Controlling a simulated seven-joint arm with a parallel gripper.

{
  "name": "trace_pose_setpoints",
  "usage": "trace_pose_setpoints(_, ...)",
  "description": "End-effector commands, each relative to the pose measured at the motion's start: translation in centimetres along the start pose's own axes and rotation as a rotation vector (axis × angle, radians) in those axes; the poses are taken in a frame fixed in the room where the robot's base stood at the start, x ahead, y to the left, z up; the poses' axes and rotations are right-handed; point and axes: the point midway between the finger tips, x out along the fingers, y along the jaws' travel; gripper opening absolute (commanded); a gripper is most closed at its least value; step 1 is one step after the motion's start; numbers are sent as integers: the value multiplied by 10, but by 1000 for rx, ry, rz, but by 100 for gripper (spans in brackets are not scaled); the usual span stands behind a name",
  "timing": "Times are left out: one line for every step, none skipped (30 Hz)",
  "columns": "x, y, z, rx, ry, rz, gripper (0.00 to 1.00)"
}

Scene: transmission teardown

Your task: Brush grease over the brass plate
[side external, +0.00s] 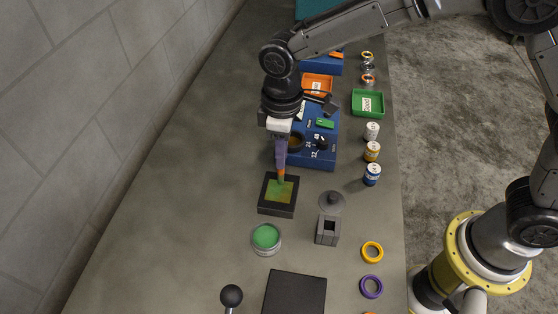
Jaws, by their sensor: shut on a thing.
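The brass plate (286,193) sits in a dark square frame (277,209) in the middle of the bench. Its face looks yellow with a green tint over part of it. My gripper (280,138) is above the plate, shut on a brush with a purple handle (281,155) and an orange lower part. The brush points down, and its tip is at or just above the plate; I cannot tell if it touches. An open tin of green grease (266,237) stands in front of the frame, to the left.
A blue fixture (322,155) with a knob stands behind the plate. A grey block with a square hole (327,230) and a grey round lid (332,201) are to the right. Small pots (372,174), a green tray (368,103) and rings (372,252) line the right edge. The left bench is clear.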

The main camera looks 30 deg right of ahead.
Motion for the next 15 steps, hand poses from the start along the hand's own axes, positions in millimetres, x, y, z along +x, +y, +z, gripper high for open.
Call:
trace_pose_setpoints(0,5,0,2,-1,0,0)
trace_pose_setpoints(0,8,0,2,0,0,0)
trace_pose_setpoints(0,12,0,3,0,0,0)
trace_pose_setpoints(0,14,0,3,0,0,0)
trace_pose_setpoints(0,13,4,1,0,0,0)
trace_pose_setpoints(0,12,8,0,-1,-1,0)
trace_pose_setpoints(1,12,10,-1,0,-1,0)
trace_pose_setpoints(1,7,9,-3,0,-1,0)
trace_pose_setpoints(0,3,8,-3,0,-1,0)
trace_pose_setpoints(0,0,8,-3,0,-1,0)
trace_pose_setpoints(0,-2,9,-4,-1,-1,0)
trace_pose_setpoints(0,-6,9,-3,-1,-1,0)
trace_pose_setpoints(0,-9,9,-3,-1,-1,0)
trace_pose_setpoints(0,-12,9,-3,-1,-1,0)
trace_pose_setpoints(0,-16,9,-3,-1,-1,0)
